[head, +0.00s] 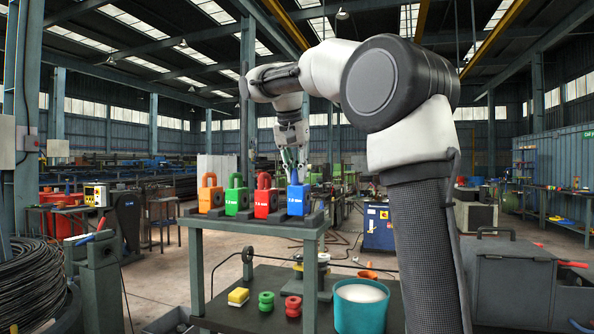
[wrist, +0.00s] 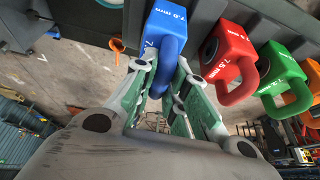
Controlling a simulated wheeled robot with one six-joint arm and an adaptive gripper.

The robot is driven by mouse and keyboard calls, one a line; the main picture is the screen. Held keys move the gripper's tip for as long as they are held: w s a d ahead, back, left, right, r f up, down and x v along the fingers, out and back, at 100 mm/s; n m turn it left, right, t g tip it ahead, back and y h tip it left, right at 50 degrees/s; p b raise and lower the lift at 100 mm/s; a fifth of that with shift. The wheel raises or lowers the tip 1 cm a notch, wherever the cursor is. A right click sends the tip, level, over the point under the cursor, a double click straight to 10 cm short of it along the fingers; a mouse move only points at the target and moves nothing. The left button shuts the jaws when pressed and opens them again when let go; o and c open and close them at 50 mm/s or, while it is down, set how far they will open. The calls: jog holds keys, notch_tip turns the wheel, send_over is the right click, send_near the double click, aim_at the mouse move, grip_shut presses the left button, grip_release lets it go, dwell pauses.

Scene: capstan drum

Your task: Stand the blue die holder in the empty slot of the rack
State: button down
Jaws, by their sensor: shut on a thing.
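The blue die holder (head: 298,200) is upright at the right end of the rack (head: 260,226), beside the red holder. Its base is at the rack, but I cannot tell whether it is fully seated in the slot. My gripper (head: 292,158) is above it, shut on its handle. In the wrist view the blue die holder (wrist: 170,25) shows a white "7.5 mm" type label, and its looped handle lies between my gripper's fingers (wrist: 160,75). The slot under it is hidden.
Red (head: 265,197), green (head: 236,196) and orange (head: 209,195) die holders stand in the rack to the left. The rack is on a raised shelf.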

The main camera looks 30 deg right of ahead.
jog(key=shift+f, duration=0.6)
jog(key=c, duration=1.3)
grip_release()
jog(key=shift+c, duration=0.2)
jog(key=shift+o, duration=0.4)
jog(key=shift+f, duration=0.1)
jog(key=o, duration=0.4)
jog(key=shift+r, duration=3.05)
